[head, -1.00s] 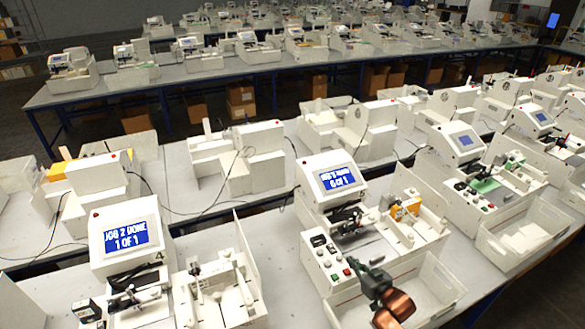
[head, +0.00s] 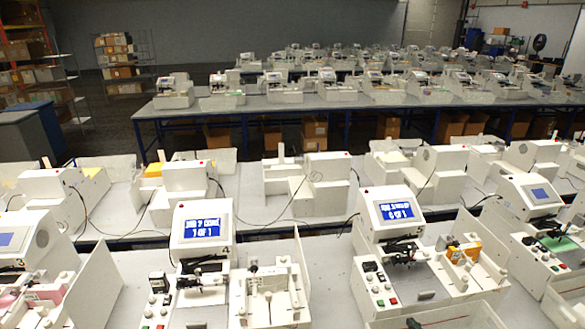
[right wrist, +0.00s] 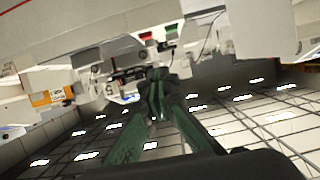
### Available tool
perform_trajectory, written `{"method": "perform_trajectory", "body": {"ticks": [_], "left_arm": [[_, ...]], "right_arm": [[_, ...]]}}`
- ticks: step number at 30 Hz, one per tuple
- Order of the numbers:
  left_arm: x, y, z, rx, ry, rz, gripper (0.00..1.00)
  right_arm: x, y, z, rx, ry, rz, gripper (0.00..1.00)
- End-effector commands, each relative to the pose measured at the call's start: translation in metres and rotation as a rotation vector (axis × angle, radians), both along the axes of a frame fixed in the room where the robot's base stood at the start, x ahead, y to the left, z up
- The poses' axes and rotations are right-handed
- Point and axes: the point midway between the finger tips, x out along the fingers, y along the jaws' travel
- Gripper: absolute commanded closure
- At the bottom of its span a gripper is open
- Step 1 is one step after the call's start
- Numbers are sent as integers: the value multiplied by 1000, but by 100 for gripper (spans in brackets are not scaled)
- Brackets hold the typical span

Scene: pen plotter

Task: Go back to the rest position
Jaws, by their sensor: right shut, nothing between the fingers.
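My right gripper (right wrist: 157,82) shows in the right wrist view with its dark green fingers together and nothing between them. In the head view only a small dark tip of it (head: 413,323) shows at the bottom edge, in front of the white pen plotter (head: 388,212) whose lit blue screen faces me. That plotter has red and green buttons on its front panel, and they also show upside down in the wrist view (right wrist: 160,34). The gripper appears apart from the plotter. My left gripper is in neither view.
A second plotter (head: 201,225) with a lit screen stands to the left. An orange box (head: 463,251) sits on the machine part at the right. A white bin (head: 470,318) is at the bottom edge. More machines fill the tables behind, with an aisle between.

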Motion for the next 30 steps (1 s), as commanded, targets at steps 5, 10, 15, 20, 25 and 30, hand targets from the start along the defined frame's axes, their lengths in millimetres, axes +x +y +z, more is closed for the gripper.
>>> {"method": "perform_trajectory", "body": {"ticks": [5, 10, 15, 20, 25, 30], "left_arm": [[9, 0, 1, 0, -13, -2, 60], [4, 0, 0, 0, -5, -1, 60], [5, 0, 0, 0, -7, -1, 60], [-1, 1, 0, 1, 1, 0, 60], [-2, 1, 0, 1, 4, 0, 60], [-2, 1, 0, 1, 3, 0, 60]], "right_arm": [[-19, 5, -15, -11, 52, -14, 100], [-46, 13, -33, -29, 125, -33, 100], [-82, 27, -53, -53, 227, -48, 100], [-131, 41, -73, -83, 356, -69, 100], [-197, 51, -87, -114, 519, -98, 100], [-259, 55, -91, -134, 664, -124, 100]]}}
